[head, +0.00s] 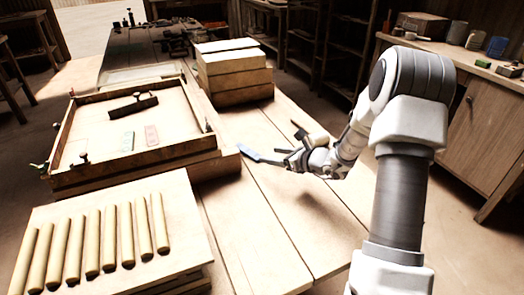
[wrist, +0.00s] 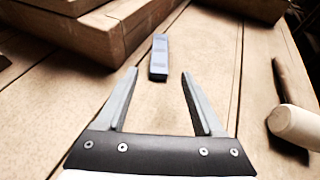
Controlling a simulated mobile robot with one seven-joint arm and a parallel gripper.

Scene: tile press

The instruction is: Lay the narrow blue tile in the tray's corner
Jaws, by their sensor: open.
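The narrow blue tile (head: 249,152) lies on the wooden bench, apart from and just right of the tray's near right corner. In the wrist view the tile (wrist: 158,57) sits straight ahead, its long side pointing away. The wooden tray (head: 140,158) is a shallow walled frame; its corner part (wrist: 115,38) shows at the upper left of the wrist view.
A mallet-like tool with a pale head (wrist: 296,128) lies right of my gripper. A dark-handled tool (head: 134,106) is in the tray. A board with several clay rolls (head: 120,240) stands front left, and stacked wooden blocks (head: 234,72) stand behind. The bench front is clear.

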